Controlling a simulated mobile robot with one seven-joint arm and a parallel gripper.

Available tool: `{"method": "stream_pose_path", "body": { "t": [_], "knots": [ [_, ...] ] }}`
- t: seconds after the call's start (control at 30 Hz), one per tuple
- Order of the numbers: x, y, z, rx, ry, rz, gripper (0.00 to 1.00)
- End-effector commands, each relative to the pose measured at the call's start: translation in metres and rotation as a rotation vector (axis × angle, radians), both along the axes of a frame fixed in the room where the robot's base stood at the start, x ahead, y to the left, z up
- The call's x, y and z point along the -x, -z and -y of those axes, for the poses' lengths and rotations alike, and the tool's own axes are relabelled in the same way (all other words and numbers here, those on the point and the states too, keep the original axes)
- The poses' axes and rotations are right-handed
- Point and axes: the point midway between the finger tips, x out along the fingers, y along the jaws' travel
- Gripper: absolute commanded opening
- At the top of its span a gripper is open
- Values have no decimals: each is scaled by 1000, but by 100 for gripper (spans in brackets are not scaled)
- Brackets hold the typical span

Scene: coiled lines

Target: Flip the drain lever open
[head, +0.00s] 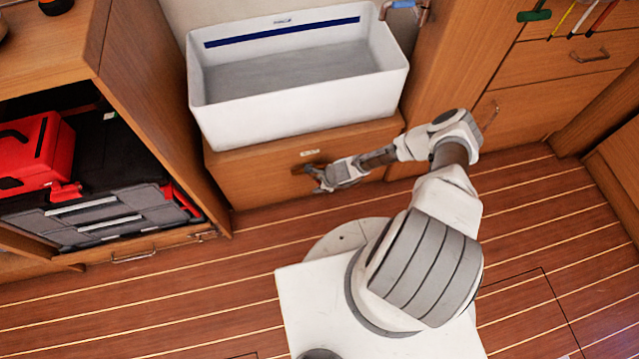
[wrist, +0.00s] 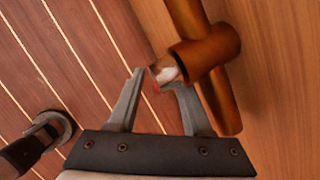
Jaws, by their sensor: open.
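The drain fitting shows in the wrist view as a brown pipe (wrist: 218,100) against a wooden panel, with a thick round stub (wrist: 207,52) crossing it. The stub's end nearest my gripper has a pale and reddish tip (wrist: 165,72). I cannot tell which part is the drain lever. In the head view the brown fitting (head: 308,168) sits on the cabinet front under the white basin, partly hidden by my gripper (head: 317,180). In the wrist view my gripper (wrist: 158,82) is open, with the pale tip at or between its fingertips. I cannot tell if they touch.
The white basin (head: 300,106) stands on the wooden cabinet (head: 250,180) above my gripper. An open shelf with a red case (head: 30,150) and grey toolbox (head: 100,217) is at left. Drawers (head: 555,65) are at right. The striped wooden floor (head: 150,300) is clear.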

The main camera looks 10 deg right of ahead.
Motion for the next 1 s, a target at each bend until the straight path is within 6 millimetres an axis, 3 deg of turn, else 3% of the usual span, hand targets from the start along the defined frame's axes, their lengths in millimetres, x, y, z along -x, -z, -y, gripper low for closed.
{"method": "stream_pose_path", "body": {
  "t": [0.17, 0.4, 0.43, 1.0],
  "knots": [
    [0, 0, 0, 0, 0, 0, 46],
    [0, -1, 0, 0, 0, 0, 3],
    [0, 0, 0, 0, 0, 0, 0],
    [0, 0, 0, 0, 0, 0, 0]
  ]
}}
